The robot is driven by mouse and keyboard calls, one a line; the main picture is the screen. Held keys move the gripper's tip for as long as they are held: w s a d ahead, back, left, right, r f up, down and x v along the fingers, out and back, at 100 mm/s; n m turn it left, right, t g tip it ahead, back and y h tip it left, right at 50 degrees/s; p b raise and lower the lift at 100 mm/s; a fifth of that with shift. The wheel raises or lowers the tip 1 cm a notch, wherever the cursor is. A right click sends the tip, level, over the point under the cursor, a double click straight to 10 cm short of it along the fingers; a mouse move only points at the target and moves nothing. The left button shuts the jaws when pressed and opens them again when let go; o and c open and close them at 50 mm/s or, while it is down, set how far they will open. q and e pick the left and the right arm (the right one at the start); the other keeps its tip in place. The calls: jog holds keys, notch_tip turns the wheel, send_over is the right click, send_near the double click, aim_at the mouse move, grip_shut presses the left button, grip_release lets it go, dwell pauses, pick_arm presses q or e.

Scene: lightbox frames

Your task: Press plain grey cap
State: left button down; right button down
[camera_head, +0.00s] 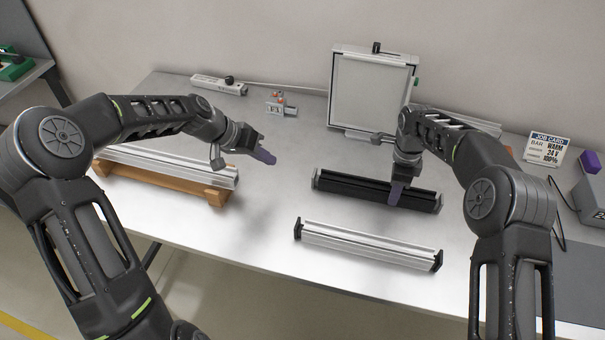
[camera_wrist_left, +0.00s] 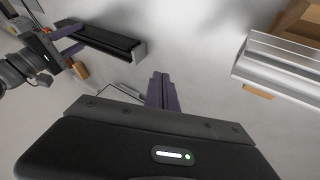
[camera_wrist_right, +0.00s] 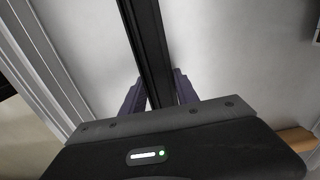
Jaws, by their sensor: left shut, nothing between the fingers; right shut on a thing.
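A black bar (camera_head: 345,187) lies on the metal table, with a plain grey cap (camera_head: 316,179) at its left end. The cap also shows in the left wrist view (camera_wrist_left: 139,52). It looks seated against the bar's end; any small gap cannot be made out. My right gripper (camera_head: 397,192) is shut on the black bar near its right part; in the right wrist view its purple fingers straddle the bar (camera_wrist_right: 147,45). My left gripper (camera_head: 265,157) is shut and empty above the table, left of the cap and apart from it.
A silver bar with black ends (camera_head: 365,245) lies in front. Another silver profile (camera_head: 165,168) rests on a wooden cradle (camera_head: 207,195) at left. A framed panel (camera_head: 370,90) stands behind, and a job card (camera_head: 545,149) at right. The table between cradle and black bar is clear.

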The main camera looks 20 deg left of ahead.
aim_at(314, 178)
pick_arm(q)
jog(key=x, duration=1)
jog(key=shift+s+d, duration=0.1)
jog(key=shift+s, duration=0.05)
jog(key=d, duration=0.3)
jog(key=shift+d, duration=0.5)
